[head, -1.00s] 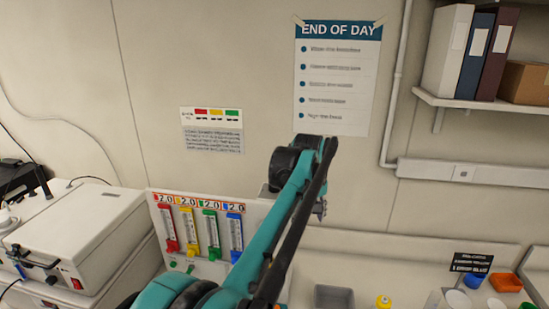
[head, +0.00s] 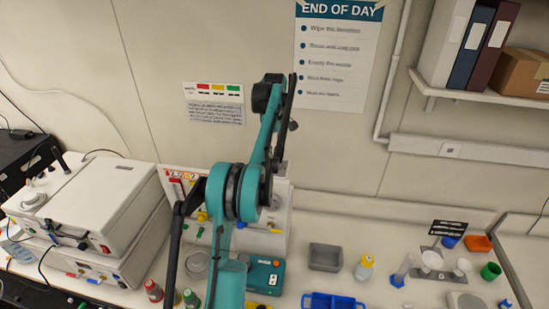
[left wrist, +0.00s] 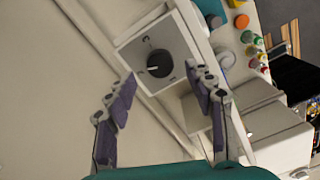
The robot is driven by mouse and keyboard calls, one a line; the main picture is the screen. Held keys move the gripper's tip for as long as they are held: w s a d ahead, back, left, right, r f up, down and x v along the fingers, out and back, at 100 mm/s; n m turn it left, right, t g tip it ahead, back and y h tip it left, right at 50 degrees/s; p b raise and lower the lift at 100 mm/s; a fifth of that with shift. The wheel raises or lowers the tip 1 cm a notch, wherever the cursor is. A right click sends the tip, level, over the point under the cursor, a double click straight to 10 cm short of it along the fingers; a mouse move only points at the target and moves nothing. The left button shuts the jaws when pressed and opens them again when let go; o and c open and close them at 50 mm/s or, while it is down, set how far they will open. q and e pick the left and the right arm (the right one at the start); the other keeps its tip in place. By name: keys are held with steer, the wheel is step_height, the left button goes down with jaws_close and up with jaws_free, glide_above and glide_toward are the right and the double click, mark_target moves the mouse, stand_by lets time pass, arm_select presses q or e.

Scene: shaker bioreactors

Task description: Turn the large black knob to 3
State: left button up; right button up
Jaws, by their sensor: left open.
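My right gripper is not in view.
The bench holds white stacked instruments (head: 90,205) at left, a teal device (head: 265,275), a grey bin (head: 325,257), a blue rack (head: 333,302) and a yellow-capped bottle (head: 364,268). Labware stands at right. A shelf (head: 485,100) with binders hangs at upper right.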

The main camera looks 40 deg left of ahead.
mark_target(274, 162)
arm_select(q)
steer(key=shift+f, duration=1.85)
steer(key=c, duration=1.2)
steer(key=shift+o, duration=0.2)
